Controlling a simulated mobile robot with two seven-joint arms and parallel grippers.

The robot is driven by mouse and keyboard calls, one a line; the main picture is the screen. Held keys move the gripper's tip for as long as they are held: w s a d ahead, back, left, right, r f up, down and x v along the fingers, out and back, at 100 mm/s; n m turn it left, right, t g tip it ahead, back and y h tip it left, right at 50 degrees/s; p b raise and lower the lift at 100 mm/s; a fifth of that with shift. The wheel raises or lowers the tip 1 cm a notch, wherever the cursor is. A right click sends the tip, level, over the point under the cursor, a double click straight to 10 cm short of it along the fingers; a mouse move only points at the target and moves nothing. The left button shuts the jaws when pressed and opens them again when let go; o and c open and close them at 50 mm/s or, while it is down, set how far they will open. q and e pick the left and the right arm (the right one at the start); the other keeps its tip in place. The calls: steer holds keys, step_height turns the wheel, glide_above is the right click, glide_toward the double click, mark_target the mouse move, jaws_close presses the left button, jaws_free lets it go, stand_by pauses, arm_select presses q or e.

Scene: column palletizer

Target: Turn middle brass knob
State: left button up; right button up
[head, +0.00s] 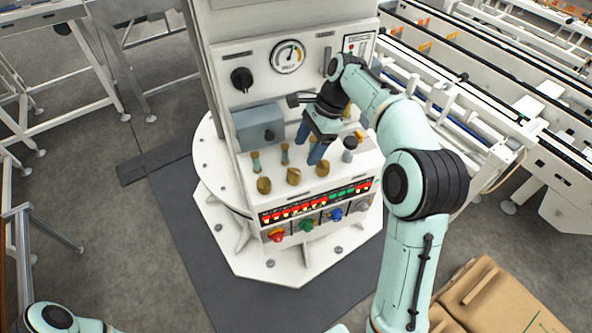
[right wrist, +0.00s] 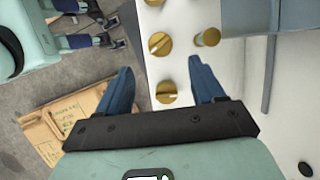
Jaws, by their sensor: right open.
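Three brass knobs sit in a row on the sloped front of the white control column. The middle brass knob (head: 293,175) lies between the left one (head: 264,185) and the right one (head: 322,167). In the right wrist view a brass knob with a pale line, seemingly the middle one (right wrist: 160,44), shows just beyond my fingertips, with another knob (right wrist: 166,92) between the fingers in the picture. My right gripper (head: 305,152) is open and empty above and behind the row; its blue fingers also show in the wrist view (right wrist: 160,63).
A grey box (head: 258,127) with a black knob juts out left of my right gripper. Small brass posts (head: 285,154) stand behind the knobs. A lit strip (head: 318,202) and coloured knobs (head: 306,225) lie below. Cardboard (head: 490,298) lies at lower right.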

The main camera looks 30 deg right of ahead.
mark_target(296, 170)
steer(key=b+x, duration=0.1)
steer(key=x, duration=0.8)
arm_select(q)
steer(key=shift+s+f, duration=1.05)
steer(key=shift+f, duration=0.15)
arm_select(e)
steer(key=shift+r, duration=0.1)
steer(key=shift+d, duration=0.1)
steer(key=c, duration=1)
